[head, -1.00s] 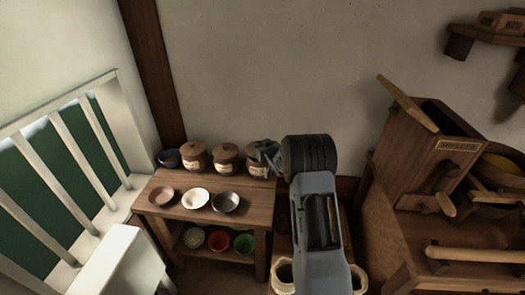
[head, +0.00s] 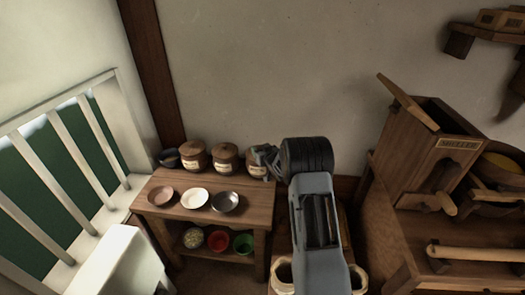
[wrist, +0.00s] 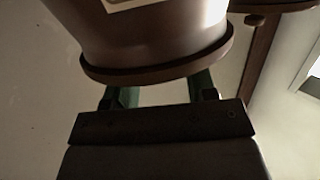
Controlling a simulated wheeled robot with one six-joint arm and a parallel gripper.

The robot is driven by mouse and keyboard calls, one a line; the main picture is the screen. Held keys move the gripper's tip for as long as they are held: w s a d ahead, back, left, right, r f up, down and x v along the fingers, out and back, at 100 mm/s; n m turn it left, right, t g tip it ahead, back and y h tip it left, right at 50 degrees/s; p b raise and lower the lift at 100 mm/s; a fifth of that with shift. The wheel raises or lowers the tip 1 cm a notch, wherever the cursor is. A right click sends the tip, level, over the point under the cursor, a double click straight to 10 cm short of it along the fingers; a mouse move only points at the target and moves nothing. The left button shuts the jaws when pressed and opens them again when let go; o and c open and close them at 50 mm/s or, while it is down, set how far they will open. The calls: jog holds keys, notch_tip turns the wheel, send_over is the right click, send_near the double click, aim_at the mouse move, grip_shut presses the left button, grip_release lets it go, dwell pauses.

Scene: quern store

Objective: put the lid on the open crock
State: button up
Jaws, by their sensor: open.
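My gripper (head: 264,156) is open at the top of the right-hand crock (head: 257,170) on the table, covering part of it in the head view. In the wrist view, which looks upside down, this brown crock (wrist: 155,35) with a pale label fills the upper middle. Its wide rim, seemingly a lid (wrist: 160,68), lies in front of my open fingers (wrist: 160,95). Whether a knob is between them is hidden. Two more labelled crocks, the left one (head: 193,157) and the middle one (head: 225,159), have brown lids with knobs. I cannot make out which crock is open.
A dark pot (head: 168,158) stands left of the crocks. A wooden machine (head: 430,150) stands right; the wall is behind.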

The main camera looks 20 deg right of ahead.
jog(key=shift+s+r+p, duration=0.1)
jog(key=shift+r+p, duration=0.25)
jog(key=s+r, duration=0.2)
jog(key=s, duration=0.9)
jog(key=s+a+r+g, duration=0.2)
jog(key=s+a+g, duration=0.2)
jog(key=s, duration=0.5)
jog(key=s+a+r+g, duration=0.3)
jog(key=s+a+g, duration=0.1)
jog(key=s, duration=0.5)
jog(key=s+a+r+g, duration=0.3)
jog(key=s+a+g, duration=0.1)
jog(key=s, duration=0.6)
jog(key=shift+a+r+m+g+h, duration=0.25)
jog(key=shift+a+m+g+h, duration=0.15)
jog(key=shift+a, duration=0.4)
